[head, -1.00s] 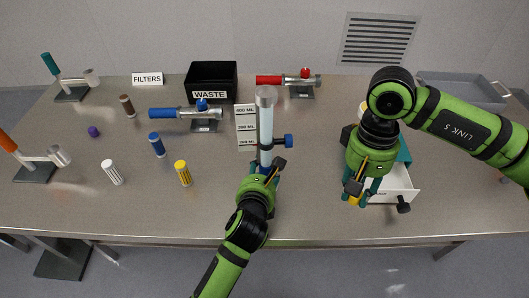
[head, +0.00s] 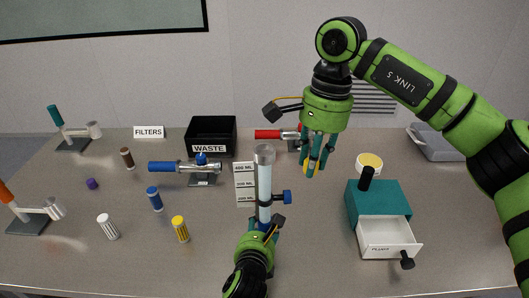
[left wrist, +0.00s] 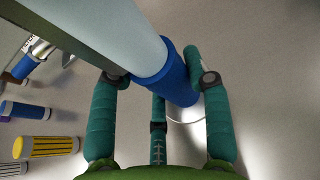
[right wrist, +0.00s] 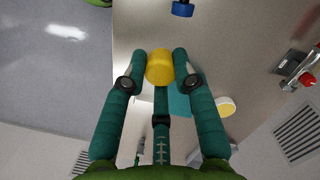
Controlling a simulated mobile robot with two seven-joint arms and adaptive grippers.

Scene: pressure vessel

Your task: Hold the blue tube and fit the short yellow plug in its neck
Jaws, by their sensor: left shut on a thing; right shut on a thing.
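The blue tube (head: 264,212) stands upright in front of the volume cards, with a pale clear upper part and a grey top. My left gripper (head: 262,236) is shut around its blue lower part, which also shows between the fingers in the left wrist view (left wrist: 179,78). My right gripper (head: 318,165) is raised to the right of the tube's top, fingers pointing down. It is shut on the short yellow plug (right wrist: 160,66), which sits at its fingertips, apart from the tube. In the head view the fingers partly hide the plug. I cannot see into the tube's neck.
A teal cabinet (head: 379,200) with an open white drawer (head: 388,240) stands at the right, a yellow-topped round container (head: 369,161) behind it. A black waste bin (head: 211,130) is at the back. Striped cylinders, including a yellow one (head: 181,230), stand at the left.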

